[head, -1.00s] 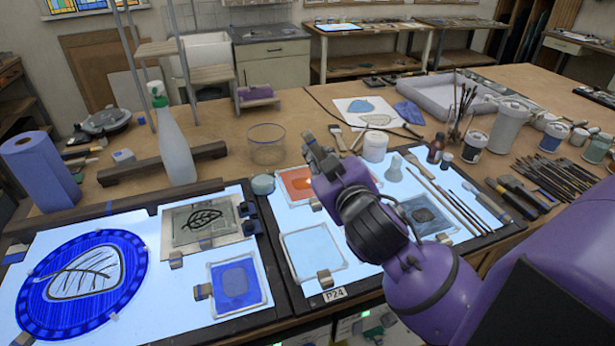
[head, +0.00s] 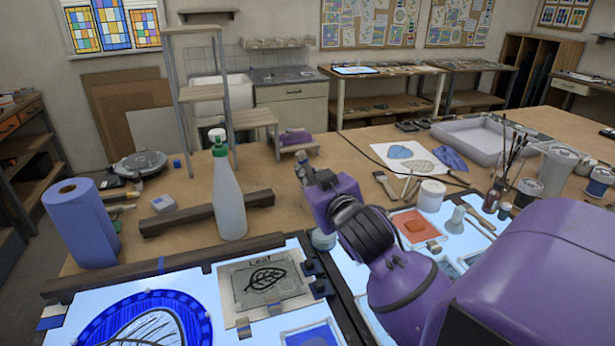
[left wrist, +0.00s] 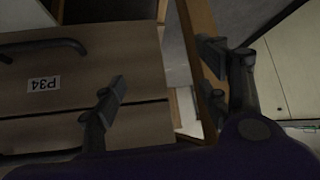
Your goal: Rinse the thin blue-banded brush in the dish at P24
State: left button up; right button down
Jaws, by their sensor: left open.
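A purple arm comes in from the right of the head view. Its gripper, my right one (head: 303,168), is small and seen from behind, so its jaw state is unclear. It is over the table, right of the spray bottle. No clear dish shows now; the arm covers the table behind it. A small round jar (head: 322,239) stands beside the arm. The thin blue-banded brush cannot be picked out. My left gripper (left wrist: 162,80) shows only in the left wrist view, open and empty, before a wooden drawer front (left wrist: 85,85) marked P34.
A leaf panel (head: 268,284) lies on the light table.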

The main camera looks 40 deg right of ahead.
jog(key=shift+s+d+f, duration=0.15)
jog(key=shift+s+f, duration=0.1)
jog(key=shift+f, duration=0.15)
notch_tip(320, 180, down, 7)
jog(key=shift+s+d+b, duration=0.3)
jog(key=shift+s+d, duration=0.05)
dwell(0.9)
